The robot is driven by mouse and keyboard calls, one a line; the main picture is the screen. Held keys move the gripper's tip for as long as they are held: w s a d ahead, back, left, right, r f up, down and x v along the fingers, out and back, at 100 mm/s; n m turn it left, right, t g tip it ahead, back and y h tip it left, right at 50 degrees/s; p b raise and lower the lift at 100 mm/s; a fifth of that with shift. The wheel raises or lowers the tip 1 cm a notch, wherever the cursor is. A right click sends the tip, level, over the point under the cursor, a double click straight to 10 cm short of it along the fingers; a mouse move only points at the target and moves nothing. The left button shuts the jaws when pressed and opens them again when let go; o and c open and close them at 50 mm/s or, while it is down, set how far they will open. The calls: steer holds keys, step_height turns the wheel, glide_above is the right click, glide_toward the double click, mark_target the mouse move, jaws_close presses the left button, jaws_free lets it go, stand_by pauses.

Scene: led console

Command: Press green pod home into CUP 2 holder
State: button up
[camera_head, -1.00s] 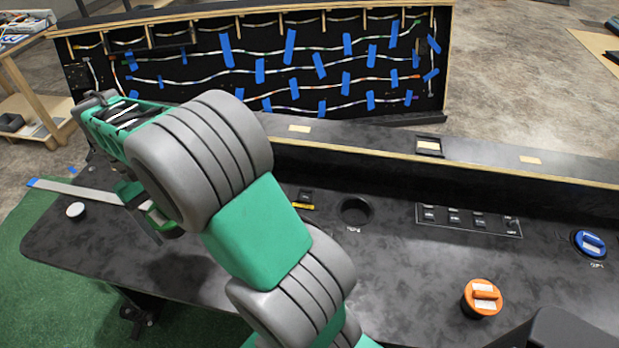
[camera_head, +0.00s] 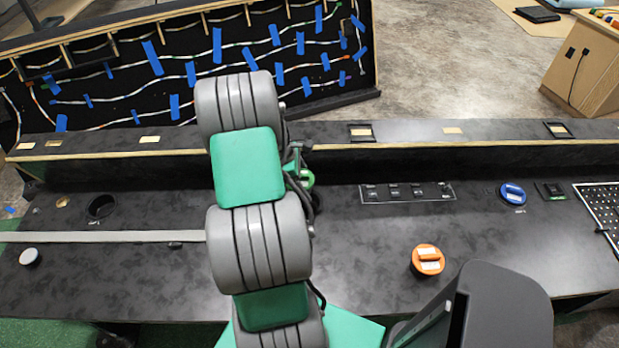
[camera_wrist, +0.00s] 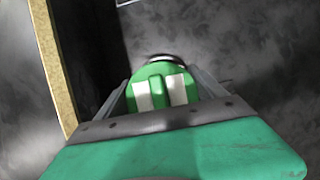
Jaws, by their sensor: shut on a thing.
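The green pod (camera_wrist: 161,88), with two pale bars on its top, sits between the fingers of my gripper (camera_wrist: 163,95) in the wrist view. The fingers are shut on it. In the head view my gripper (camera_head: 303,180) is over the console, left of the switch panel, mostly hidden behind my arm. No empty holder shows clearly at that spot; my arm and gripper cover it. A dark curved rim shows just beyond the pod in the wrist view; I cannot tell whether it belongs to the CUP 2 holder or whether the pod touches it.
A dark round holder (camera_head: 102,206) stands empty at the left, its label too small to read. A switch panel (camera_head: 407,192), a blue pod (camera_head: 513,194) and an orange pod (camera_head: 428,260) lie to the right. A raised ledge (camera_head: 450,150) runs behind the gripper.

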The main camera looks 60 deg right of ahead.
steer(key=shift+s+d, duration=0.35)
steer(key=shift+s, duration=0.4)
steer(key=shift+s+d+f, duration=0.1)
steer(key=shift+f, duration=0.15)
step_height(320, 180, down, 5)
steer(key=b, duration=0.4)
steer(key=shift+b, duration=0.4)
steer(key=shift+r+p, duration=0.1)
steer(key=shift+p, duration=0.25)
steer(key=shift+f+b, duration=0.55)
steer(key=shift+f, duration=0.5)
steer(key=o, duration=1.2)
steer(key=shift+o, duration=0.2)
